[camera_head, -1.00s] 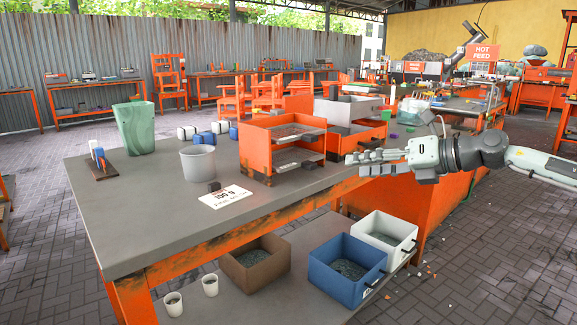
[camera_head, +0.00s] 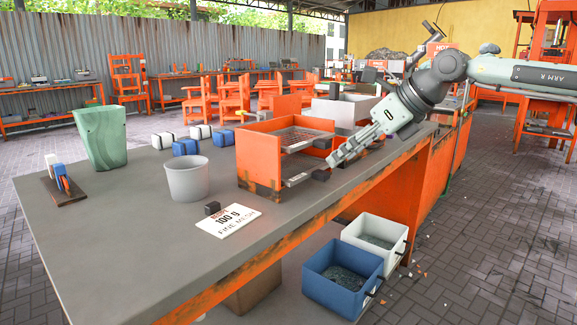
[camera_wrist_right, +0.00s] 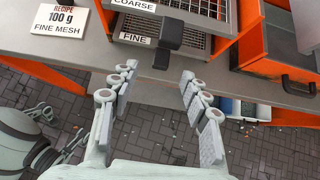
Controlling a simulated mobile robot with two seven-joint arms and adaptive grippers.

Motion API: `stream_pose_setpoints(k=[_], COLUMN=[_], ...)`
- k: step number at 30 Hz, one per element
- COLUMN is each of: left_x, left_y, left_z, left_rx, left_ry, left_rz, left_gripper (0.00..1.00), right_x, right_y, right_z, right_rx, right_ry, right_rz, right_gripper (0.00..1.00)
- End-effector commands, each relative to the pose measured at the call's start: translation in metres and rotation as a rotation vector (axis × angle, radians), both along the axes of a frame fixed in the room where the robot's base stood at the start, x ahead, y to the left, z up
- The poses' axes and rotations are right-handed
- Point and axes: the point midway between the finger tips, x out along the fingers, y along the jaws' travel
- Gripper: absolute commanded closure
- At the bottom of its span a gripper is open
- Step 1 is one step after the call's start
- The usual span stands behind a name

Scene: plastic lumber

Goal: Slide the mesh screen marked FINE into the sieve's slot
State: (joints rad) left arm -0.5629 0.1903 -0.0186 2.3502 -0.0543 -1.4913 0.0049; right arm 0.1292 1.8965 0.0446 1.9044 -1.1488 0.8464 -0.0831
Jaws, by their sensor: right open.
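The orange sieve (camera_head: 258,158) stands on the grey bench with a mesh screen (camera_head: 300,136) in its upper part. A lower screen sticks out toward its front right with a dark handle (camera_head: 321,175). In the right wrist view the label FINE (camera_wrist_right: 135,39) is on the lower, nearer screen, and COARSE (camera_wrist_right: 135,6) on the upper one. A dark handle (camera_wrist_right: 167,38) projects between them, toward my fingers. My right gripper (camera_head: 337,162) is open and empty, just right of the sieve's front; its spread fingers (camera_wrist_right: 157,75) point at the screens.
A grey bucket (camera_head: 187,180), a green bin (camera_head: 101,138) and a recipe card (camera_head: 227,220) reading 100 g FINE MESH are on the bench, with a dark block (camera_head: 212,208). Blue (camera_head: 342,277) and white (camera_head: 375,240) crates sit below. The bench's near left is clear.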

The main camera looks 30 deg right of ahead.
Motion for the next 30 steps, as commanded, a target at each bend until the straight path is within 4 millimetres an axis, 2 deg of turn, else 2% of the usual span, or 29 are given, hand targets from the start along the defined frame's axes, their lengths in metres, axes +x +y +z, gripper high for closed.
stream_pose_setpoints(k=[8,18,29,30], left_x=[0.002,0.005,0.005,0.005], left_y=[0.0,0.0,0.0,0.0], left_z=[-0.005,-0.018,-0.019,-0.019], left_rx=[-0.003,-0.009,-0.009,-0.009], left_ry=[0.004,0.01,0.01,0.01], left_rz=[-0.001,-0.002,-0.003,-0.003], left_gripper=[0.6,0.6,0.6,0.6], right_x=[0.011,0.036,0.041,0.041], right_y=[0.003,0.012,0.014,0.014], right_z=[-0.012,-0.04,-0.043,-0.043], right_rx=[0.0,0.0,0.002,0.002], right_ry=[0.003,0.003,-0.002,-0.001], right_rz=[-0.001,-0.001,0.0,0.0], right_gripper=[0.53,0.53,0.53,0.56])
